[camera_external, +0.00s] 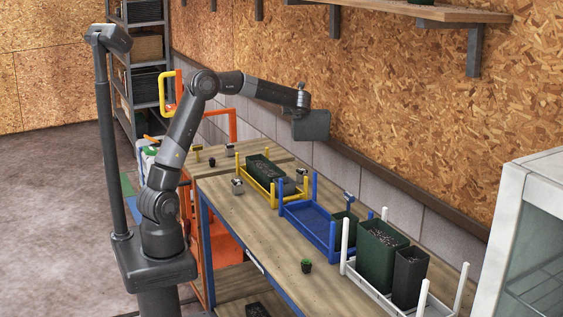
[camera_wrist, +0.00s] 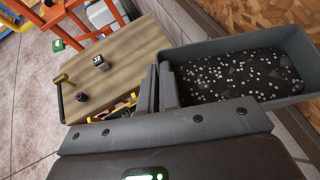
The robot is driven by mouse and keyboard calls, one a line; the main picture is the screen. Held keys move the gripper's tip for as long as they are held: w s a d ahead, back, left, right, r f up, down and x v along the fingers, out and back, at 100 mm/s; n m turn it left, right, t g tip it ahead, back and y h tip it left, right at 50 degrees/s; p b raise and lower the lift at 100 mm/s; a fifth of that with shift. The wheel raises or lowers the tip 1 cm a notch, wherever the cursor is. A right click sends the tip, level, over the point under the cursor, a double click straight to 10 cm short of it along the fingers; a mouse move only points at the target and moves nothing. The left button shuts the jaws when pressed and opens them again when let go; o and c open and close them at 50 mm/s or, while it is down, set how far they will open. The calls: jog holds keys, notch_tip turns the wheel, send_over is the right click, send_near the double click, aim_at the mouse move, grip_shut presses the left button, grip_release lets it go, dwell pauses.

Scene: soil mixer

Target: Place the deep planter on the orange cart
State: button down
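My gripper (camera_wrist: 159,90) is shut on one end wall of a dark grey rectangular planter (camera_wrist: 180,54). The planter holds dark soil with white specks. In the external view the held planter (camera_external: 313,125) hangs in the air below my wrist, above the back of the workbench near the wall. I cannot tell for sure whether it is the deep planter. The orange cart (camera_external: 222,243) is partly hidden behind my arm, left of the bench. Its orange frame (camera_wrist: 104,26) also shows at the top left of the wrist view.
The wooden bench (camera_external: 240,212) bears a yellow tray (camera_external: 241,170) with a planter, a blue tray (camera_external: 303,226), and a white tray (camera_external: 358,281) with a green planter (camera_external: 377,262) and a black pot (camera_external: 409,277). A small plant pot (camera_external: 306,266) stands near the front edge.

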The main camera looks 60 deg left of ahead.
jog(key=s+a+f+n+g, duration=0.2)
jog(key=s+a, duration=0.1)
jog(key=a, duration=0.6)
jog(key=s+a+f+n+g, duration=0.2)
jog(key=s+a+f, duration=0.1)
jog(key=a, duration=0.5)
jog(key=s+d+f+x, duration=0.1)
jog(key=s+f+x, duration=0.1)
jog(key=x, duration=1.4)
jog(key=shift+d+f+y, duration=0.2)
jog(key=shift+d+y, duration=0.05)
jog(key=shift+y, duration=0.05)
jog(key=shift+s+f, duration=0.1)
jog(key=c, duration=1.7)
grip_release()
jog(key=v, duration=1.2)
jog(key=shift+s, duration=0.15)
